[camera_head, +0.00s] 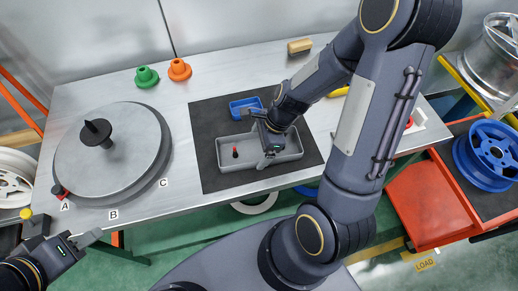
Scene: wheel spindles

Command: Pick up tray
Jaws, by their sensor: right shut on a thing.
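A grey tray (228,165) lies on the dark mat (208,178) on the workbench. A small red and black item (235,151) is inside its left part. A smaller blue tray (237,107) sits just behind it. I cannot tell whether the tray is clear of the mat. My left gripper (66,228) is open and empty at the lower left, in front of the bench edge.
A large round turntable (125,150) with a black knob (97,130) fills the bench's left side, with labels A, B and C along its rim. A red cart (425,205) with a blue wheel (490,152) is at the right.

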